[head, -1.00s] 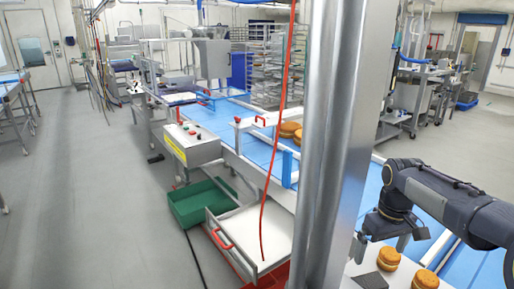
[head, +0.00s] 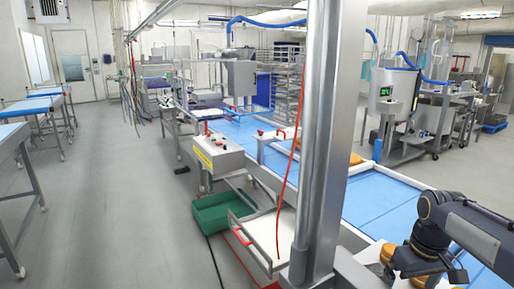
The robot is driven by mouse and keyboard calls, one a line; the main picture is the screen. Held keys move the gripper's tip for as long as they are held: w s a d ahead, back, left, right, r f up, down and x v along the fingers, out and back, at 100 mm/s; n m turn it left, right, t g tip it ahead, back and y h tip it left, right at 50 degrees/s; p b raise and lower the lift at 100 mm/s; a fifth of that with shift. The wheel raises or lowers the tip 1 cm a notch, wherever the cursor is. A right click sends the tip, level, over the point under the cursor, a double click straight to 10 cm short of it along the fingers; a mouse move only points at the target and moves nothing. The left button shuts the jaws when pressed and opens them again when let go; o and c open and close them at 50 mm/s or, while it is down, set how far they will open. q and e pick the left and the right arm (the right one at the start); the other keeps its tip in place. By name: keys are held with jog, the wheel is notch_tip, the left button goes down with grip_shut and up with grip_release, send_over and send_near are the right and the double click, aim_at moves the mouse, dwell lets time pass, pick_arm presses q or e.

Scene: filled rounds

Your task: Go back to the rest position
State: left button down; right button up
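My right arm (head: 470,230) comes in from the right edge. My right gripper (head: 433,276) hangs at its end near the lower right corner, with its fingers apart and nothing seen between them. Golden-brown filled rounds (head: 388,253) lie just left of and behind the gripper, on a pale surface, partly hidden by it. My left arm and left gripper do not show.
A blue conveyor belt (head: 372,205) runs from the back to the lower right. A green crate (head: 212,217) and a white tray (head: 262,231) are at lower left.

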jog(key=s+a+f+m+t+y, duration=0.2)
jog(key=s+a+t, duration=0.3)
jog(key=s+a, duration=1)
jog(key=s+f+y, duration=0.1)
jog(key=s, duration=0.2)
jog(key=shift+s+m, duration=0.25)
jog(key=shift+m, duration=0.05)
